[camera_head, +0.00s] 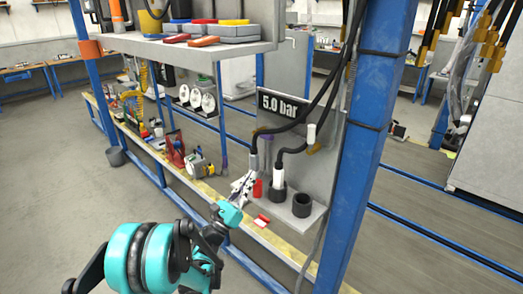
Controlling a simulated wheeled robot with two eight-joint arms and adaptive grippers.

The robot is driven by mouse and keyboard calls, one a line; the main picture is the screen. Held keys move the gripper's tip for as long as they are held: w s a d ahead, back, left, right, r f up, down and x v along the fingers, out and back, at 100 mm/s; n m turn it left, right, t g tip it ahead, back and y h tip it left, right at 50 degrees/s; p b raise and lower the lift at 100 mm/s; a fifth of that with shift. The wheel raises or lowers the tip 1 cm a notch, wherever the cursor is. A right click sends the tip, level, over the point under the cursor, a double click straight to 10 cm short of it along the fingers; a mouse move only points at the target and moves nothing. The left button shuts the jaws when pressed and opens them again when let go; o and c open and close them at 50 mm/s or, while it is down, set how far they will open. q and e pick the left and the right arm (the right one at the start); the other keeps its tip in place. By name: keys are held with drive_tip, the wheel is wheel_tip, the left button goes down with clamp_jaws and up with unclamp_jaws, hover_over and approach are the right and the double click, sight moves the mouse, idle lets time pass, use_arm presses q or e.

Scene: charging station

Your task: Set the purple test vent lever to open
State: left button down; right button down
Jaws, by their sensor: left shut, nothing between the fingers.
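A small purple piece (224,162) shows just left of the hose fittings, below the grey shelf; it may be the purple test vent lever. It is too small to tell its setting. My left gripper (246,182) reaches in from the bottom left on a teal arm. Its fingers are shut and empty, in front of the hose fittings, a little right of and below the purple piece in the picture. Whether it touches anything there I cannot tell. My right gripper is not in view.
A grey panel carries a "5.0 bar" sign (283,106). Black hoses run down to fittings above dark round sockets (302,204) on a small ledge. A blue post (362,130) stands close on the right. A shelf (180,50) with coloured blocks overhangs.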

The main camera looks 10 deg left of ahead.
sight(267, 137)
use_arm(q)
drive_tip(key=x, duration=0.6)
drive_tip(key=r, duration=0.2)
drive_tip(key=w+r, duration=0.1)
drive_tip(key=r, duration=0.1)
drive_tip(key=shift+w+d+r, duration=0.15)
drive_tip(key=shift+w+d, duration=0.05)
drive_tip(key=shift+w, duration=0.05)
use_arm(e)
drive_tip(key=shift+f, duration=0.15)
use_arm(q)
drive_tip(key=shift+a+r+n, duration=0.1)
drive_tip(key=shift+n, duration=0.3)
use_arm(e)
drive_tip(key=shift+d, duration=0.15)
use_arm(q)
drive_tip(key=shift+s+r+n+t+y, duration=0.1)
drive_tip(key=shift+n+t+y, duration=0.2)
drive_tip(key=shift+n+y, duration=0.3)
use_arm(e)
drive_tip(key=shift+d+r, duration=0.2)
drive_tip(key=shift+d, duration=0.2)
